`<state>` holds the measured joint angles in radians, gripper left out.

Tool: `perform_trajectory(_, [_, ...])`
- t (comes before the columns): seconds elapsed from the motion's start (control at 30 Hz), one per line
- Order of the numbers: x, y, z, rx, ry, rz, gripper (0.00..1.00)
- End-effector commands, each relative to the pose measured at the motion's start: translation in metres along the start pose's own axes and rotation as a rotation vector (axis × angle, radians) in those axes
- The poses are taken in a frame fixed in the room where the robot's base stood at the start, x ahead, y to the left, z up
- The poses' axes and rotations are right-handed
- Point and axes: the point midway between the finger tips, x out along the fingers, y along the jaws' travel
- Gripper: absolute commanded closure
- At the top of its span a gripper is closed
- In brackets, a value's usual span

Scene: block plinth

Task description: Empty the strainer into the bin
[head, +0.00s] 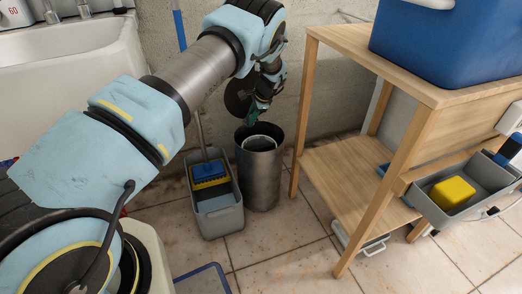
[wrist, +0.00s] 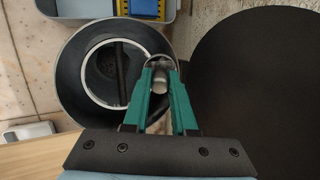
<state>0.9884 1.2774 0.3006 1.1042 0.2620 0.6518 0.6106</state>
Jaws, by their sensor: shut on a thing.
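The bin is a tall dark grey cylinder (head: 260,184) standing on the tiled floor, with a pale ring inside its mouth. In the wrist view its mouth (wrist: 75,88) lies open below and to the left. My gripper (head: 256,116) is just above the bin, its green fingers (wrist: 159,78) shut on a small grey metal part. A large, dark round disc (wrist: 255,65) beside the fingers appears to be the strainer; it also shows left of my wrist in the head view (head: 238,97). Its join to the held part and any contents are not clear.
A grey bucket (head: 218,218) with a blue and yellow insert stands left of the bin. A wooden shelf unit (head: 335,160) stands close on the right, bearing a blue box (head: 450,45). A grey tray with a yellow block (head: 452,192) is farther right. A sink (head: 70,50) is left.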

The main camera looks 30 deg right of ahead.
Motion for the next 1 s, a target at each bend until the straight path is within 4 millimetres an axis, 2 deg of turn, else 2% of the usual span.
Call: perform_trajectory(1.0, [-0.008, 0.016, -0.009, 0.002, -0.07, -0.119, 1.0])
